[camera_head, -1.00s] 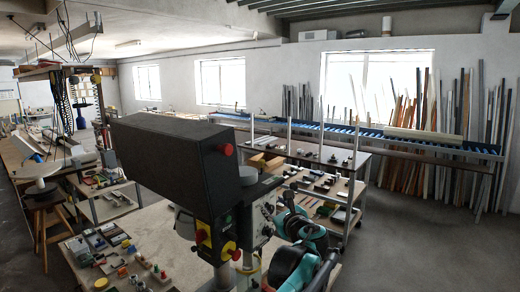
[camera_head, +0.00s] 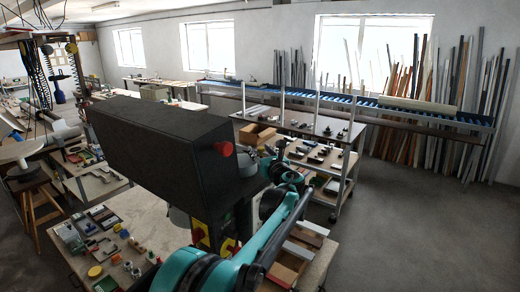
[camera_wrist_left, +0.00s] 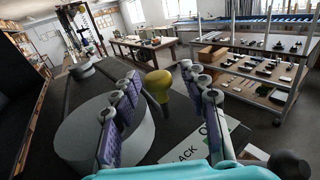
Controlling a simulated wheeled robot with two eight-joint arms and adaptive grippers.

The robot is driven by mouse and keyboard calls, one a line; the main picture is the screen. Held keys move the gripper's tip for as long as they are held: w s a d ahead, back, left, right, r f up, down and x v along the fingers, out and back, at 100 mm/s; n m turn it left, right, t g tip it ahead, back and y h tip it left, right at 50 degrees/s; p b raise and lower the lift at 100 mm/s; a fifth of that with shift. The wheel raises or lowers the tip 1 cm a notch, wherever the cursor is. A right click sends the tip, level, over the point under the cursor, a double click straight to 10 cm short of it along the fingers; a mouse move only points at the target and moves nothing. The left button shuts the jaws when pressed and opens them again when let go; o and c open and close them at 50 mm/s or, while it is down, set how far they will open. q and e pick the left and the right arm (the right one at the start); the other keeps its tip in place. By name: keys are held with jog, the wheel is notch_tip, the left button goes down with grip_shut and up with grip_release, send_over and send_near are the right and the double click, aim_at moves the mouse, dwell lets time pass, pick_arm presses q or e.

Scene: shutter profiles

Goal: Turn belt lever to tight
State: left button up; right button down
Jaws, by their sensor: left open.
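The belt lever shows in the left wrist view as a yellow rounded knob (camera_wrist_left: 158,82) on a short stem. My left gripper (camera_wrist_left: 160,78) is open, with one finger on each side of the knob; I cannot tell whether either finger touches it. A white label (camera_wrist_left: 190,152) with the letters "ACK" shows below, partly hidden by the gripper. In the head view the machine has a long dark cover (camera_head: 150,128) with a red knob (camera_head: 222,149) at its end. My teal left arm reaches up beside it, and the lever is not discernible there. My right gripper is out of view.
A grey cylinder (camera_wrist_left: 85,140) stands close to the left finger, and a black ball knob (camera_wrist_left: 289,164) is at lower right. A shelved cart (camera_head: 345,150) with small parts stands behind the machine. Open floor (camera_head: 400,220) lies to the right.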

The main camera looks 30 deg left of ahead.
pick_arm(q)
jog(key=shift+s+d+r, duration=0.3)
jog(key=shift+d+r, duration=0.05)
jog(key=shift+r, duration=0.05)
jog(key=shift+w+a+f, duration=0.15)
jog(key=shift+a, duration=0.05)
jog(key=c, duration=0.5)
grip_shut()
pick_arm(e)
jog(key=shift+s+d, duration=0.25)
pick_arm(q)
jog(key=shift+w, duration=0.1)
